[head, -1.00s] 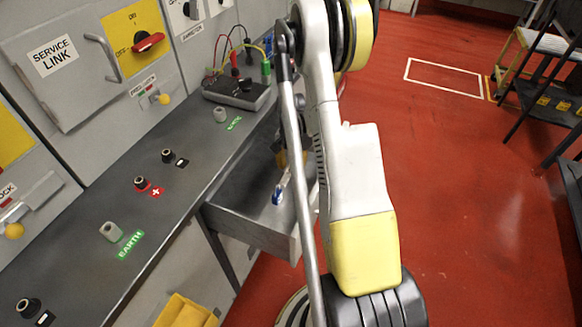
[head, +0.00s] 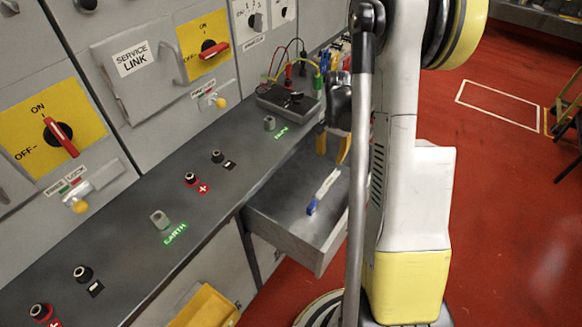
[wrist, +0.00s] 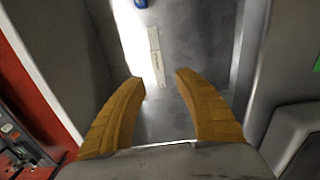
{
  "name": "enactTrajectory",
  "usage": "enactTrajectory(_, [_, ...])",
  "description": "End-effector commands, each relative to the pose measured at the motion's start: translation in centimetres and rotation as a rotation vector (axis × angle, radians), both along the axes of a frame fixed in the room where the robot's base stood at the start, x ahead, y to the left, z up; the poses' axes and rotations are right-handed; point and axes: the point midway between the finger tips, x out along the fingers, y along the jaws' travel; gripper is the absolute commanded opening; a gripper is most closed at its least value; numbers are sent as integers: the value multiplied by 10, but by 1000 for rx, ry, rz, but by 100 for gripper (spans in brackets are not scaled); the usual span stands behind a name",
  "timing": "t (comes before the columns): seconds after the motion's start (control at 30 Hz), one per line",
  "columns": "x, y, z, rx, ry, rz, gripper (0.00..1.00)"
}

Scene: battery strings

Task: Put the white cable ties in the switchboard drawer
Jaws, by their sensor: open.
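The white cable ties (head: 328,184), a pale strip with a blue end, lie on the floor of the open switchboard drawer (head: 285,232). In the wrist view the ties (wrist: 155,52) lie on the grey drawer floor beyond the fingertips, the blue part cut by the top edge. My gripper (head: 333,148) has yellow-orange fingers and is over the back of the drawer, apart from the ties. In the wrist view my gripper (wrist: 155,82) is open, with nothing between its fingers. My arm hides the drawer's right side in the head view.
The grey bench ledge (head: 130,262) carries terminals and a dark tester box (head: 290,100) with leads. A yellow bin (head: 205,308) sits below the ledge. Red floor (head: 490,200) is open to the right of my arm.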

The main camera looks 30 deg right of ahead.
Motion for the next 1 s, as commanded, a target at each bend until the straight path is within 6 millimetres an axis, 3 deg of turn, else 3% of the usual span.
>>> enactTrajectory(0.27, [-1, 96, 109, -92, -143, 327, 38])
enactTrajectory(0.4, [-20, 152, 156, -152, -234, 524, 38])
enactTrajectory(0.5, [-41, 189, 180, -195, -300, 661, 38])
enactTrajectory(0.7, [-88, 248, 204, -281, -427, 916, 38])
enactTrajectory(0.83, [-110, 271, 206, -323, -489, 1029, 38])
enactTrajectory(1.0, [-122, 283, 205, -350, -528, 1097, 38])
